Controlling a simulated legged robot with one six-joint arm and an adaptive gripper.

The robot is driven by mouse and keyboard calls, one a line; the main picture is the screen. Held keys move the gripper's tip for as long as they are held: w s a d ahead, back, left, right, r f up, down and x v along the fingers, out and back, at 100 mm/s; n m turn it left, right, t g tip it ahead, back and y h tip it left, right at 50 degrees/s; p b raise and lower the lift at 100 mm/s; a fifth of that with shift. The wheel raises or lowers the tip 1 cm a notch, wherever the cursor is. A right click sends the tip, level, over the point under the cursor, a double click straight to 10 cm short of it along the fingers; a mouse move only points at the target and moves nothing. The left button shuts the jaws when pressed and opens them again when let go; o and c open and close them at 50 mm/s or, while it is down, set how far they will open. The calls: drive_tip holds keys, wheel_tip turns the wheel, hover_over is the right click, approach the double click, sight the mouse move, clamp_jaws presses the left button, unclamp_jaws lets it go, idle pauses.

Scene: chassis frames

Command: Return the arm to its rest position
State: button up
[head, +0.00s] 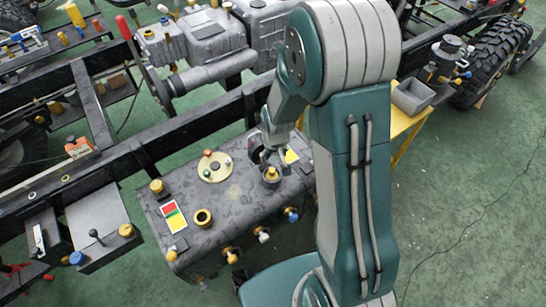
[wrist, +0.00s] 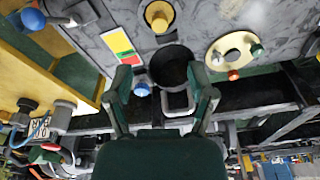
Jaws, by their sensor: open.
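My gripper (wrist: 163,95) is open in the wrist view, with its two green fingers spread apart. A dark round opening or cup (wrist: 174,66) shows between and beyond the fingertips; I cannot tell whether they touch it. In the head view my gripper (head: 262,150) is small and partly hidden by my own arm, low over the far side of the grey mottled tank (head: 240,205). My arm rises at the right of the tank and bends over towards it.
On the tank are a cream disc (head: 215,166) with coloured knobs, a yellow-capped fitting (head: 272,174) and a red-yellow label (head: 174,217). The black chassis rail (head: 190,130) runs behind. A grey bin (head: 412,96) stands on a yellow stand at right.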

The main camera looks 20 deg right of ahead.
idle(0.5)
drive_tip(key=s+r+t, duration=0.1)
drive_tip(key=s+r, duration=0.2)
drive_tip(key=r, duration=0.6)
drive_tip(key=s+r+t, duration=0.1)
drive_tip(key=s+r, duration=0.2)
drive_tip(key=r, duration=0.6)
drive_tip(key=s+r+t, duration=0.1)
drive_tip(key=s+r, duration=0.9)
drive_tip(key=s, duration=0.3)
drive_tip(key=shift+r+m+t, duration=0.15)
drive_tip(key=shift+m+t, duration=0.15)
drive_tip(key=shift+t, duration=0.1)
